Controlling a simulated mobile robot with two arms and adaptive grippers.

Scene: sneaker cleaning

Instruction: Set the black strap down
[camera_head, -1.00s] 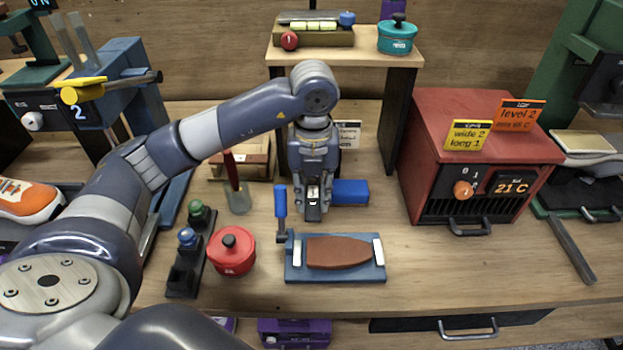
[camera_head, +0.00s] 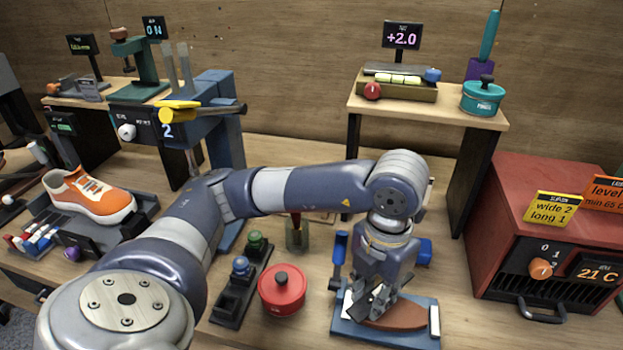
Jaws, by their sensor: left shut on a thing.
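My left gripper (camera_head: 368,308) points down over the blue board (camera_head: 388,336), at the left part of the brown sole-shaped pad (camera_head: 400,315). It is shut on a small dark piece, which looks like the black strap (camera_head: 362,303). The fingers hide much of the strap, and I cannot tell whether it touches the pad. The board has a blue-handled lever (camera_head: 340,247) at its back left corner and a pale clamp bar at each end; the left one is partly hidden. My right gripper is not in view.
A red lidded pot (camera_head: 282,291) and a black rack (camera_head: 238,290) with green and blue knobs stand left of the board. A blue block (camera_head: 425,251) lies behind. A red oven (camera_head: 540,195) stands at right. An orange sneaker (camera_head: 92,197) sits far left.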

